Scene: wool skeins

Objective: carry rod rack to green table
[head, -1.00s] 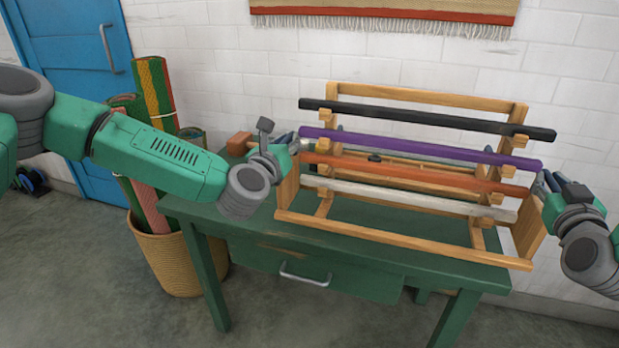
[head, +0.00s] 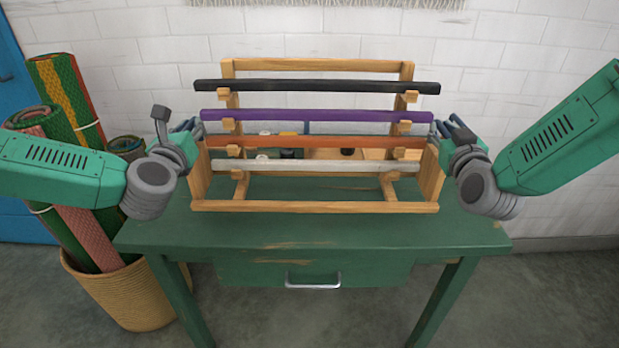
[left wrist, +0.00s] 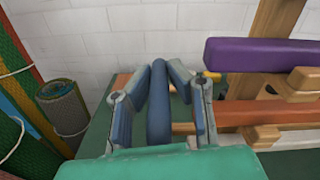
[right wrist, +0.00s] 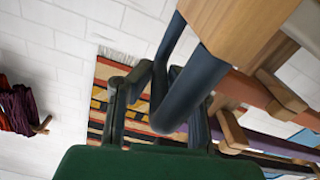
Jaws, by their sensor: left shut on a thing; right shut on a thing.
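The wooden rod rack (head: 315,207) holds black, purple, orange and white rods across its front. It is upright over the top of the green table (head: 330,235), roughly square with the table's front edge. I cannot tell whether its base touches the top. My left gripper (head: 186,134) is shut on the dark blue handle at the rack's left end; that handle shows in the left wrist view (left wrist: 158,105). My right gripper (head: 448,134) is shut on the matching handle at the right end, which shows in the right wrist view (right wrist: 190,90).
Small items, including a yellow one (head: 289,133), sit behind the rods, partly hidden. A wicker basket (head: 130,295) with rolled rugs stands left of the table. A white brick wall (head: 520,70) is close behind. The tabletop's front strip is clear.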

